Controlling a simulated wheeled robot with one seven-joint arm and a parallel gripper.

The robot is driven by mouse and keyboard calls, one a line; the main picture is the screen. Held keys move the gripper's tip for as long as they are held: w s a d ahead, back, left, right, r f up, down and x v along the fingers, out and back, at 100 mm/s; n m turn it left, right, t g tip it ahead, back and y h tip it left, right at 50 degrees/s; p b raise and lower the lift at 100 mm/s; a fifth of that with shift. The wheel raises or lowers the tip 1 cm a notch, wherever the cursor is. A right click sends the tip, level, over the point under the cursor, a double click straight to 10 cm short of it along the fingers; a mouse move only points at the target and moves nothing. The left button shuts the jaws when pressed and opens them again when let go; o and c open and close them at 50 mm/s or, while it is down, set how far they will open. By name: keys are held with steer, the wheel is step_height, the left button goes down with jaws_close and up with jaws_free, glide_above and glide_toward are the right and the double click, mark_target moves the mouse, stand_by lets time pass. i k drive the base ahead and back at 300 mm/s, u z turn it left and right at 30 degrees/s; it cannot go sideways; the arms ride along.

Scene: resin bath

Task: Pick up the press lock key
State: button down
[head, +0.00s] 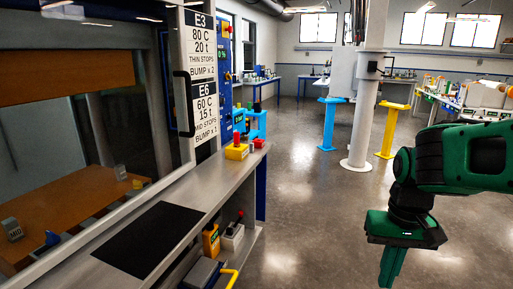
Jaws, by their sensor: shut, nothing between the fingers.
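My green gripper (392,267) hangs at the lower right over open floor, pointing down. Its fingers are together and nothing shows between them. It is well apart from the grey bench (207,193) on the left. I cannot make out a press lock key for certain in this view. A yellow block with a red top (237,149) stands at the far end of the bench, with small red and light pieces beside it. A yellow device (211,241) and a pale box with a dark, red-tipped lever (232,237) sit on the shelf below.
A black mat (149,238) lies on the bench top. A glazed cabinet (70,150) with small items inside stands behind it. A white column (366,100), a blue stand (328,123) and a yellow stand (388,130) rise from the floor. The floor (310,215) between bench and arm is clear.

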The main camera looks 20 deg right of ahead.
mark_target(236, 134)
steer(key=u, duration=0.05)
steer(key=k, duration=0.4)
steer(key=z, duration=0.8)
steer(key=i, duration=1.6)
steer(key=u, duration=0.7)
